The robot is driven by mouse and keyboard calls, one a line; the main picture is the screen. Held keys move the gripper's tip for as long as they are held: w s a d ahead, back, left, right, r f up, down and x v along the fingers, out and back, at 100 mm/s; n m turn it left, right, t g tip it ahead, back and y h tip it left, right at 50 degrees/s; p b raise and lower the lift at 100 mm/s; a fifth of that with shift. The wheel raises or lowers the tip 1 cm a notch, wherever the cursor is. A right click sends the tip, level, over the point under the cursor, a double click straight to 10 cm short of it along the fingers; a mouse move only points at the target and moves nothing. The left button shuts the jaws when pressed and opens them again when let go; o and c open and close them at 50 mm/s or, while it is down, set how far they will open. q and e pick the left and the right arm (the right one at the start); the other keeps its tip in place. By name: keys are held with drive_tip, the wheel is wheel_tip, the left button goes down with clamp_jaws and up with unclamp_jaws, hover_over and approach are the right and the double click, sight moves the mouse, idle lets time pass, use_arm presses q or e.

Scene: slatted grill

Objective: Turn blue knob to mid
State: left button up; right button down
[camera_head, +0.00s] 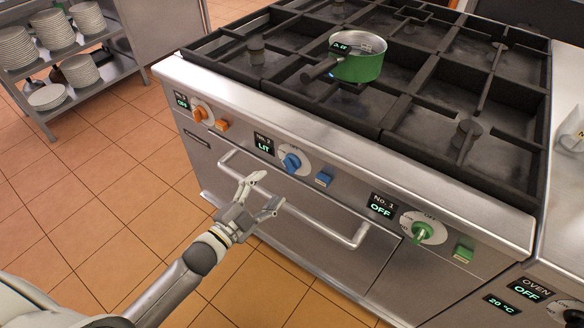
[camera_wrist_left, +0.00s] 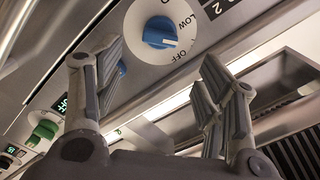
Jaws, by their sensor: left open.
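The blue knob (camera_head: 291,163) sits on the stove's front panel, in the middle of the row, beside a "No. 2" display (camera_head: 264,144) that reads LIT. In the left wrist view the blue knob (camera_wrist_left: 160,32) is on a white dial with LOW and OFF marks, and its white line lies near LOW. My left gripper (camera_head: 262,190) is open and empty, in front of the panel, left of and below the knob and apart from it. In the left wrist view its two fingers (camera_wrist_left: 158,88) stand spread below the knob. My right gripper is not in view.
A blue button (camera_head: 323,178) is right of the knob. An orange knob (camera_head: 200,113) and a green knob (camera_head: 422,232) share the panel. The oven handle (camera_head: 292,203) runs close to my gripper. A green pot (camera_head: 360,62) stands on the stovetop.

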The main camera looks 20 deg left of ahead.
sight(287, 168)
use_arm(q)
drive_tip(key=shift+x, duration=4.7)
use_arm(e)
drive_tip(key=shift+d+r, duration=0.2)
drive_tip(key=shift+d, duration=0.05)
use_arm(q)
drive_tip(key=shift+f, duration=0.1)
drive_tip(key=c, duration=1)
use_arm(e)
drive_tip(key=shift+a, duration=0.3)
